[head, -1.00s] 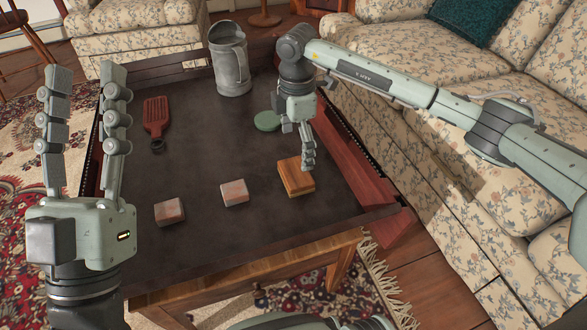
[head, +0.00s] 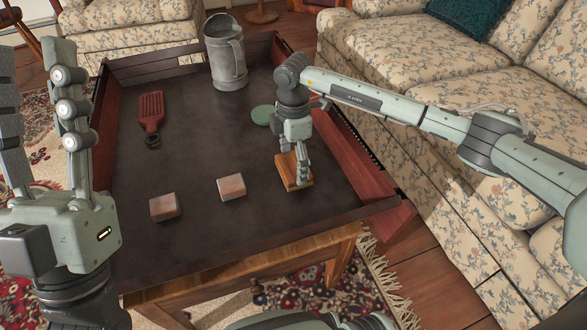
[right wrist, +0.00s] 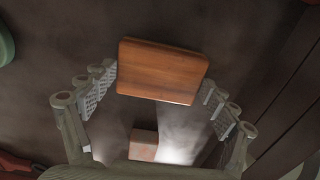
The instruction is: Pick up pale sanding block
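An orange-brown wooden block (head: 289,172) lies on the dark tabletop at the right. It fills the upper middle of the right wrist view (right wrist: 162,70). My right gripper (head: 297,180) is pointed down over this block and hides part of it. In the right wrist view its fingers are apart, one on each side of the block; contact is not clear. Two smaller pale pinkish blocks lie to the left, one mid-table (head: 231,187) and one farther left (head: 164,207). My left gripper (head: 38,75) is raised at the left edge, fingers apart and empty.
The table has a raised dark rim (head: 270,244). A red slotted tool (head: 151,111) lies at the left, a grey metal pitcher (head: 226,55) stands at the back, and a green disc (head: 262,115) lies behind my right gripper. A floral sofa (head: 430,130) stands at right.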

